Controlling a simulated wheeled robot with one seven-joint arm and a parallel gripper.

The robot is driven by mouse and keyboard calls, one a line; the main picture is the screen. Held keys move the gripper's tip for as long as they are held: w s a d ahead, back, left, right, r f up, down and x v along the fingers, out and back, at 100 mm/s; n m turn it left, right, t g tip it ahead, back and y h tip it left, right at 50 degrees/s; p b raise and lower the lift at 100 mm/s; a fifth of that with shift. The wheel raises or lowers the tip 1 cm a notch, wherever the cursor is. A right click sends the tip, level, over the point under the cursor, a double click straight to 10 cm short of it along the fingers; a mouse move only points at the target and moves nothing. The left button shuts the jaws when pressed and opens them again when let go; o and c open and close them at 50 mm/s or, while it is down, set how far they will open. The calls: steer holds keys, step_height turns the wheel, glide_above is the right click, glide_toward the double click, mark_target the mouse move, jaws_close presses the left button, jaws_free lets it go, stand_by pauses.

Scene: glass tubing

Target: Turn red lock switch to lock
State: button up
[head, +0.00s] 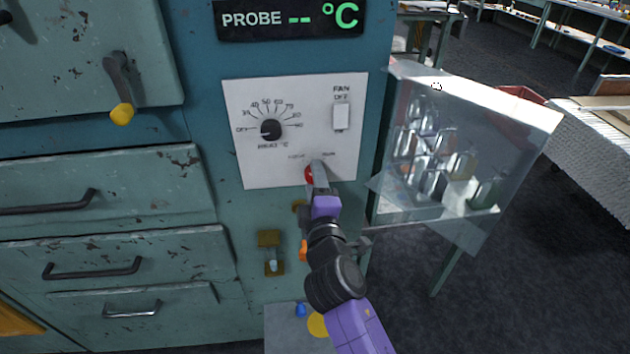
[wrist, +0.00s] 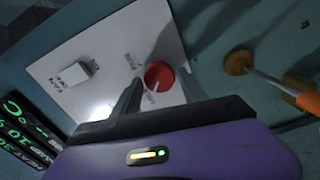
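The red lock switch (head: 309,176) is a round knob low on the white control panel (head: 240,165), below two small labels, LOCK at left and RUN at right. My gripper (head: 317,172) is at the panel and partly covers the knob in the head view. In the wrist view the red knob (wrist: 158,75) lies between the two spread fingers of my gripper (wrist: 159,82), with gaps visible. Contact cannot be told. A pale pointer mark on the knob's near side is partly visible; which label it points to is hard to tell.
A black heat dial (head: 271,129) and white fan switch (head: 341,116) share the panel. The probe display (head: 290,19) is above. A brass fitting (wrist: 238,62) with an orange-handled rod is beside my gripper.

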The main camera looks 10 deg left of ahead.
steer(key=shift+o, duration=0.6)
steer(key=v, duration=0.7)
steer(key=shift+s, duration=0.4)
steer(key=shift+d, duration=0.1)
